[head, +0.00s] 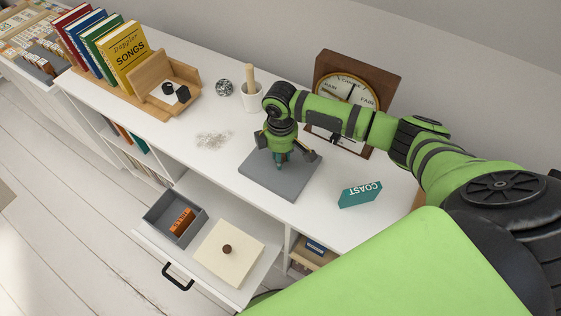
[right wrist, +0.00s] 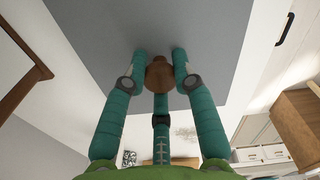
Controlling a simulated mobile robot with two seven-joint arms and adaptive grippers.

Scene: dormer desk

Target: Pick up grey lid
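The grey lid (head: 262,178) is a flat square plate lying on the white desktop in the middle of the head view. It has a round brown knob, hidden behind the fingers in the head view. My right gripper (head: 282,162) points down over the lid's middle. In the right wrist view the gripper (right wrist: 160,62) has its teal fingers around the brown knob (right wrist: 160,74), with a finger against each side. My left gripper is not in view.
A teal COAST box (head: 360,195) stands right of the lid, a brown clock (head: 390,78) behind. Clear bits (head: 213,139) and a white cup (head: 251,100) lie left and back. An open drawer (head: 210,275) below holds a grey box (head: 157,213) and a cream lid (head: 222,268).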

